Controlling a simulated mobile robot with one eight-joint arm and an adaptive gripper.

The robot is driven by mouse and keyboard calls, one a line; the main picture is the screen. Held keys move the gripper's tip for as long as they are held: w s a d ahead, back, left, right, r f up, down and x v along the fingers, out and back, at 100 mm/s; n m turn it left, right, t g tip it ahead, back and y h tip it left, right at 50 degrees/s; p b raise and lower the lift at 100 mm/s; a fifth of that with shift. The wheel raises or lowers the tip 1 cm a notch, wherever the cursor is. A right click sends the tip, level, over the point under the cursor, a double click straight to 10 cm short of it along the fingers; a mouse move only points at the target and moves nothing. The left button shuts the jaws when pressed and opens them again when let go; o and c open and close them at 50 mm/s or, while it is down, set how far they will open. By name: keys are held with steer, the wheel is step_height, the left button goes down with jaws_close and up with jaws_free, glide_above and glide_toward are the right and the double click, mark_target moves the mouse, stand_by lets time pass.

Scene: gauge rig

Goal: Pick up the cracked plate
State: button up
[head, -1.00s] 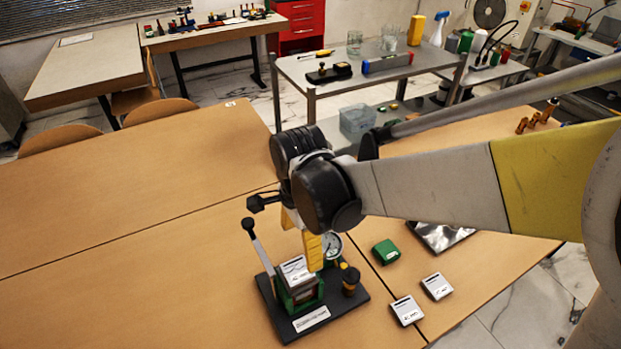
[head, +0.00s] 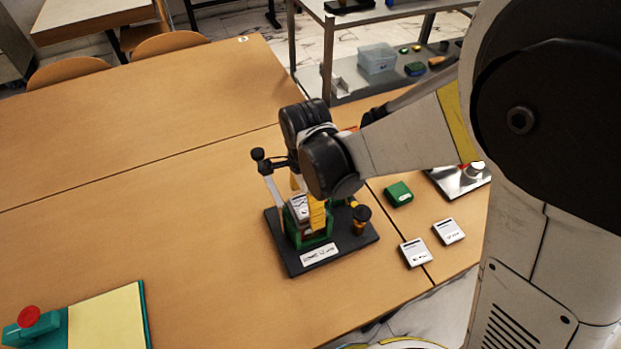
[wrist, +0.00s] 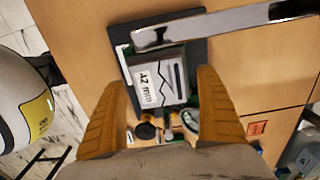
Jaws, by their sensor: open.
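The cracked plate (wrist: 157,82) is pale grey, with a dark zigzag line and a label reading "A2". It sits in the green holder of the gauge rig (head: 318,258), on a black base. In the head view the plate (head: 299,209) is partly hidden by a yellow finger. My gripper (head: 306,200) is right above the rig. In the wrist view its two yellow fingers (wrist: 162,82) are spread, one on each side of the plate, with nothing gripped. I cannot tell how far their tips are above it.
The rig's lever (head: 272,185) rises beside the holder; its silver bar (wrist: 220,25) passes close to the plate. Two more plates (head: 415,252) (head: 448,231) and a green block (head: 398,194) lie right. The left table is mostly clear.

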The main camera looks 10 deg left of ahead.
steer(key=shift+r, duration=0.1)
steer(key=c, duration=1.4)
steer(key=shift+r, duration=0.15)
